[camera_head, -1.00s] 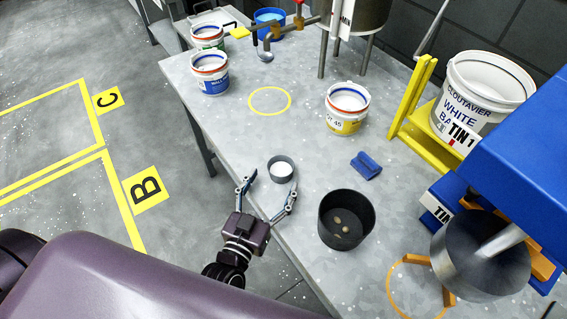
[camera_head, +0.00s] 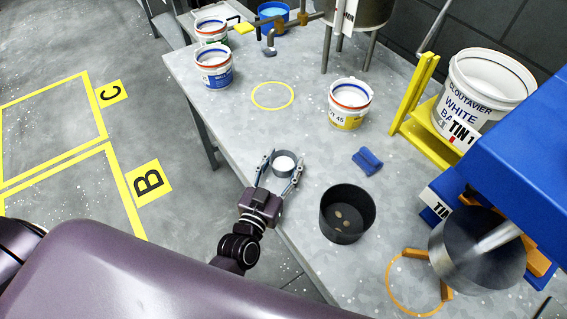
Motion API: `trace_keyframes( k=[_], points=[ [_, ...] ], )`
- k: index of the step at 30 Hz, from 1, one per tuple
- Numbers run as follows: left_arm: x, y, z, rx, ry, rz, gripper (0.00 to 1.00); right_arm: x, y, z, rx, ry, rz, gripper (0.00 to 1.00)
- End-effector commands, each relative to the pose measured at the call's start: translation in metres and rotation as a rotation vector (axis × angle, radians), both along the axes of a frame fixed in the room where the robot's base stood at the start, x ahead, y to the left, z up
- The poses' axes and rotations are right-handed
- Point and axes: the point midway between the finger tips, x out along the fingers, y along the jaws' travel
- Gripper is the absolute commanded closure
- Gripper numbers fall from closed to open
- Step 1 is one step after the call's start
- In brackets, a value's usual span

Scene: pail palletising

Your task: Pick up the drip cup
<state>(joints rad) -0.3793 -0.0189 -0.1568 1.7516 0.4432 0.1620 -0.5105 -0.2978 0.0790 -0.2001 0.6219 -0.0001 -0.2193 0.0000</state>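The drip cup (camera_head: 284,172) is a small grey round cup with a white inside, upright on the grey table near its left edge. My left gripper (camera_head: 286,156) reaches it from the front edge, with one finger on each side of the cup. The fingers look closed in against its walls, though the contact is small in the picture. The cup appears to rest on the tabletop. My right gripper is not in view.
A dark tub (camera_head: 345,229) stands right of the cup, and a blue block (camera_head: 367,161) lies behind it. A yellow-labelled pail (camera_head: 348,112) stands farther back. The blue machine (camera_head: 520,150) blocks the right. Table (camera_head: 225,115) is clear behind the cup.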

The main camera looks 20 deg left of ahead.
Motion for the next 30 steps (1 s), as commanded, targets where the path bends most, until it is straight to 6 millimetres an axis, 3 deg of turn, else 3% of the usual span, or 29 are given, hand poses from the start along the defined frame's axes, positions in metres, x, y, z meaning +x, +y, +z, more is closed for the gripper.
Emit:
trace_keyframes(
  k=[5, 19, 30],
  points=[
    [0.000, 0.000, 0.000, 0.000, 0.000, 0.000, 0.77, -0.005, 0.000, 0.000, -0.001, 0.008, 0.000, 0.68],
    [0.000, 0.000, 0.007, -0.001, -0.002, 0.000, 0.77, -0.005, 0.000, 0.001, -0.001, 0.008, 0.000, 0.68],
    [0.000, 0.000, 0.040, -0.001, -0.003, 0.001, 0.77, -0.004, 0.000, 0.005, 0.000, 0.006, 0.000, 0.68]
  ],
)
